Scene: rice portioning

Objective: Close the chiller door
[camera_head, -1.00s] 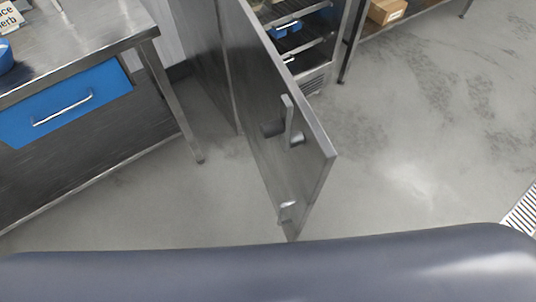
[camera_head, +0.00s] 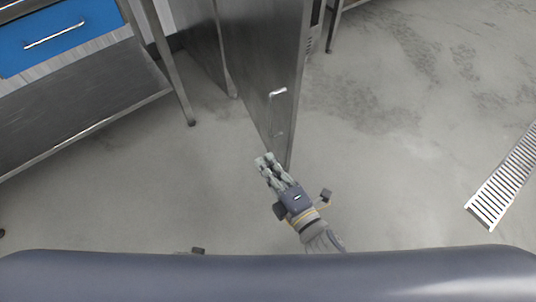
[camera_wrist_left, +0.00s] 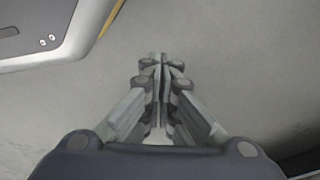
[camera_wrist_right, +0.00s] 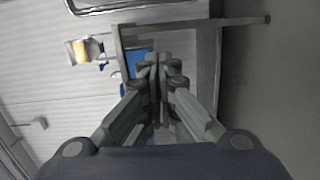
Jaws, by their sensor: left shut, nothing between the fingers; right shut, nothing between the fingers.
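The chiller door (camera_head: 262,50) is a grey metal panel standing open, swung out into the room, in the upper middle of the head view. A bright handle (camera_head: 278,93) shows low on it. My right gripper (camera_head: 264,159) is shut and empty in front of the door's lower front corner. The fingertips look close to the door, but I cannot tell whether they touch it. The right gripper also fills the middle of the right wrist view (camera_wrist_right: 160,60). My left gripper (camera_wrist_left: 161,60) is shut and empty over grey floor in the left wrist view. The chiller's inside is out of view.
A metal table (camera_head: 80,108) with a lower shelf and a blue drawer (camera_head: 60,38) stands at the left. A floor drain grate (camera_head: 505,180) lies at the right. The floor between the door and the grate is clear.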

